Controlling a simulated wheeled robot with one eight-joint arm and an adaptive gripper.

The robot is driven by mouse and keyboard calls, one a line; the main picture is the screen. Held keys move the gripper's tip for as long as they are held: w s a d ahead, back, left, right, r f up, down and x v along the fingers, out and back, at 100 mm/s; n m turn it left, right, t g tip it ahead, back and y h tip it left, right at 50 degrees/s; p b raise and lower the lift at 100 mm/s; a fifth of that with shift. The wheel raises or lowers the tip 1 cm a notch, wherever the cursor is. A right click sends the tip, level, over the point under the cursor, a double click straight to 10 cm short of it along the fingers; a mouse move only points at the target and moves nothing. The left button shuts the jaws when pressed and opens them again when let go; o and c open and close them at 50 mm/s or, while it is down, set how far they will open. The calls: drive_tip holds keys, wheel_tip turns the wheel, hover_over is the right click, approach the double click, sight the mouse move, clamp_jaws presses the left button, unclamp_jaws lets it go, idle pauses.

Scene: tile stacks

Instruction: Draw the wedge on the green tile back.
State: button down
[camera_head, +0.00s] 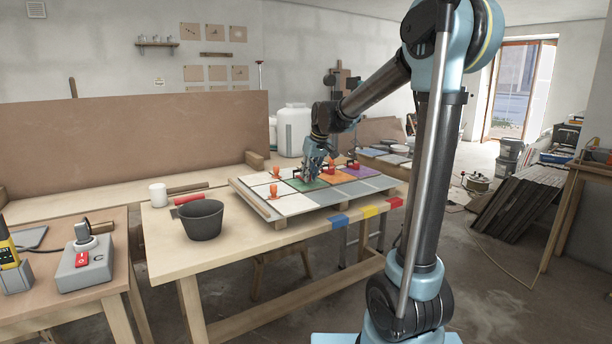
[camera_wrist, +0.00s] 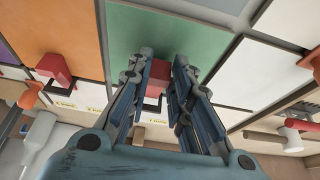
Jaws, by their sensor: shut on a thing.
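The green tile (camera_head: 298,184) lies in the tile panel on the table, partly behind my gripper. In the wrist view the green tile (camera_wrist: 190,42) fills the upper middle. A red wedge (camera_wrist: 157,80) sits at its near edge, between my fingers. My gripper (camera_wrist: 162,68) is shut on this wedge. In the head view my gripper (camera_head: 313,176) is down at the tile panel, and it hides the held wedge.
Another red wedge (camera_wrist: 53,68) stands at the orange tile's (camera_wrist: 60,28) edge, left of my gripper. Orange pieces (camera_head: 274,190) stand on the white tiles.

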drive_tip(key=shift+s+d, duration=0.2)
drive_tip(key=shift+d, duration=0.15)
drive_tip(key=c, duration=1.4)
unclamp_jaws()
drive_tip(key=shift+r, duration=0.1)
drive_tip(key=shift+c, duration=0.2)
drive_tip(key=shift+a, duration=0.1)
drive_tip(key=shift+s, duration=0.1)
drive_tip(key=v, duration=1.2)
